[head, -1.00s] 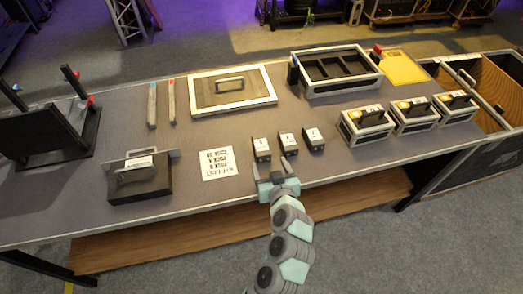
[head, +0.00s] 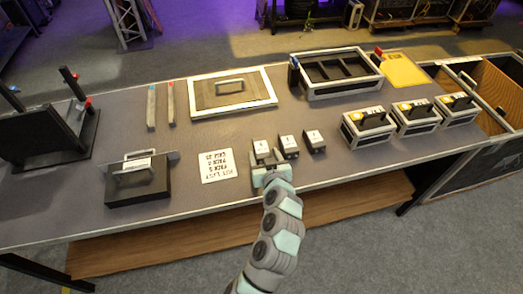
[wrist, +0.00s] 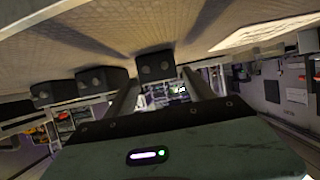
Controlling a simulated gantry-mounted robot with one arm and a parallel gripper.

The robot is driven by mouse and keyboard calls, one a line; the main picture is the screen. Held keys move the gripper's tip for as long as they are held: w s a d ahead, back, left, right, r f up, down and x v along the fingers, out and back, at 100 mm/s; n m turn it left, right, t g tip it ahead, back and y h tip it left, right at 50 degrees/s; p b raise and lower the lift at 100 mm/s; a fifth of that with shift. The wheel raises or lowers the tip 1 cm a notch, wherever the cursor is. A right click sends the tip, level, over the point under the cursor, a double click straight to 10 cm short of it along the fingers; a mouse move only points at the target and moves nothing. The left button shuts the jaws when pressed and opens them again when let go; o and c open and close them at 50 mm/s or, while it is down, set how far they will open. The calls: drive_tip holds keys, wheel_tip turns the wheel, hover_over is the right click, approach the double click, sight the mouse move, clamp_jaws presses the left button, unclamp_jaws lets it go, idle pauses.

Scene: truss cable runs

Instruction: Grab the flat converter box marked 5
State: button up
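Three small flat dark boxes with white labelled tops stand in a row near the table's front edge in the head view: a left one (head: 261,147), a middle one (head: 288,142) and a right one (head: 313,137). Their marks are too small to read surely, so I cannot tell which is 5. My gripper (head: 267,160) is open and empty, just in front of the left box. In the wrist view the nearest box (wrist: 155,65) shows beyond and between the two spread fingers (wrist: 161,80). Two more boxes (wrist: 102,78) (wrist: 55,93) lie to its left.
A white printed sheet (head: 217,165) lies left of the boxes. A dark block with a handle (head: 140,185) is farther left. Several handled units (head: 367,127) stand to the right. A framed panel (head: 232,100) and a divided tray (head: 340,85) lie behind, with bare table between.

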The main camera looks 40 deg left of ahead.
clamp_jaws()
idle(0.5)
